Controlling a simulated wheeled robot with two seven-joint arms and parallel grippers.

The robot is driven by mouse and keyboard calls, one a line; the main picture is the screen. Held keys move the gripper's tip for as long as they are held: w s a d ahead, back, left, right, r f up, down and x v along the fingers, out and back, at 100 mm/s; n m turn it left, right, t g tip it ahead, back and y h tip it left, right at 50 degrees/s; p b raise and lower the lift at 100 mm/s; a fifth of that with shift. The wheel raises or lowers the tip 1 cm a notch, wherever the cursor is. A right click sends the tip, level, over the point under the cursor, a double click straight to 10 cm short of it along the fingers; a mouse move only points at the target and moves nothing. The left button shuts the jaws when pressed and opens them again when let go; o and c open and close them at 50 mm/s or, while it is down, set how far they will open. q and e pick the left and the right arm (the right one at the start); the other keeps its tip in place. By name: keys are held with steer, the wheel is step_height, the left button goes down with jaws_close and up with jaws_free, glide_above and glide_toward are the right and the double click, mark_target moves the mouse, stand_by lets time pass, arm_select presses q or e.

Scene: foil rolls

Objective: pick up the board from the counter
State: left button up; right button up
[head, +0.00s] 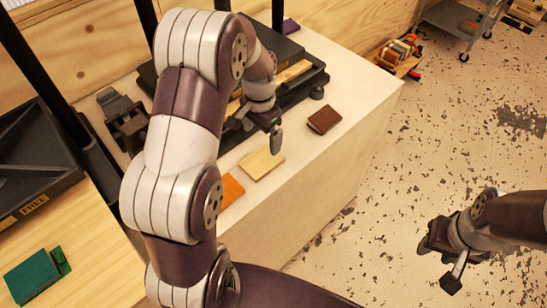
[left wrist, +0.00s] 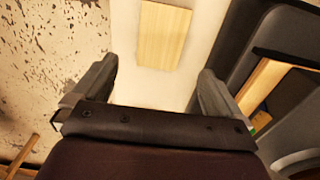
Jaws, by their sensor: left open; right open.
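The board (head: 262,163), a thin pale wooden rectangle, lies flat on the white counter (head: 345,85) near its front edge. In the left wrist view the board (left wrist: 164,37) shows at the top middle, beyond the fingertips and between their lines. My left gripper (head: 268,133) is open and empty, above the counter just over the far side of the board. Its two spread fingers show in the left wrist view (left wrist: 156,88). My right gripper (head: 445,258) is open and empty, out over the speckled floor at the right, away from the counter.
A brown wallet-like item (head: 324,119) lies right of the board, and an orange piece (head: 231,191) lies to its left, partly behind my arm. A black appliance (head: 300,82) stands behind. A green box (head: 33,276) sits on the wooden surface at left.

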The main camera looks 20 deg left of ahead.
mark_target(263, 160)
arm_select(q)
step_height(263, 160, down, 9)
steer(key=shift+w+r+p, duration=0.1)
steer(key=shift+p, duration=0.75)
steer(key=shift+f, duration=0.45)
steer(key=shift+w+a+f, duration=0.1)
steer(key=shift+f, duration=0.05)
steer(key=c, duration=0.9)
